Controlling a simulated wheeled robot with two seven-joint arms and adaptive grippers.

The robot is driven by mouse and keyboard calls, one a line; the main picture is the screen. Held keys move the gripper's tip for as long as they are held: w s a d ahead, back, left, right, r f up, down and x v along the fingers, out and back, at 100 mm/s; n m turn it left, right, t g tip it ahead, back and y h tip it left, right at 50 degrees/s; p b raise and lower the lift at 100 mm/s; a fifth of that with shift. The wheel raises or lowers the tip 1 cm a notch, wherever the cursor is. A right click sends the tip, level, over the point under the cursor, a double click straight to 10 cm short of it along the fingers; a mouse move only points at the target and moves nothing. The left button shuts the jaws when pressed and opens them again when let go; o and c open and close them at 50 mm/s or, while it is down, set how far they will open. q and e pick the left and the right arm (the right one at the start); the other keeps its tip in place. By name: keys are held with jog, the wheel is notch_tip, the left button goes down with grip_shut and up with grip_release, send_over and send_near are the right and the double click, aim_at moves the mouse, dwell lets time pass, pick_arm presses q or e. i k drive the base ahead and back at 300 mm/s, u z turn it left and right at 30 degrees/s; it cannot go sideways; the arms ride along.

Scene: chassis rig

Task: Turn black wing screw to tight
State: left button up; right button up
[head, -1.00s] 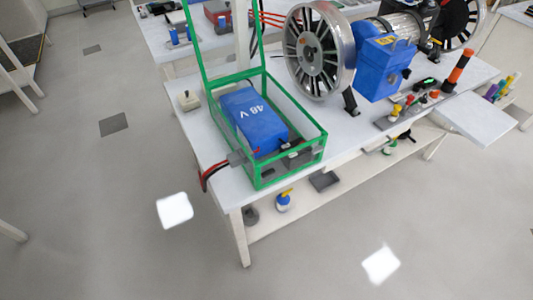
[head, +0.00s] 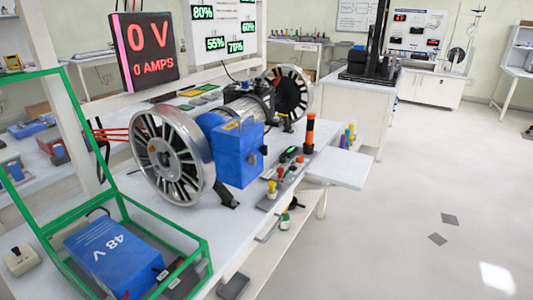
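I cannot clearly pick out a black wing screw. A small dark part (head: 263,150) sticks out from the right face of the blue motor box (head: 238,160), but it is too small to name. The box sits on the bench between a large spoked wheel (head: 172,153) at the left and a second wheel (head: 288,93) behind. A metal cylinder (head: 247,108) lies behind the box. Neither of my grippers shows in the head view.
A green-framed case (head: 205,262) holds a blue 48 V battery (head: 108,253) at the front left. A display (head: 146,48) reads 0 V and 0 AMPS. Small tools and an orange-and-black cylinder (head: 309,131) stand along the bench's right edge. Open floor (head: 430,190) lies at the right.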

aim_at(264, 149)
jog(key=k, duration=0.35)
jog(key=z, duration=0.8)
jog(key=i, duration=0.85)
jog(key=u, duration=0.6)
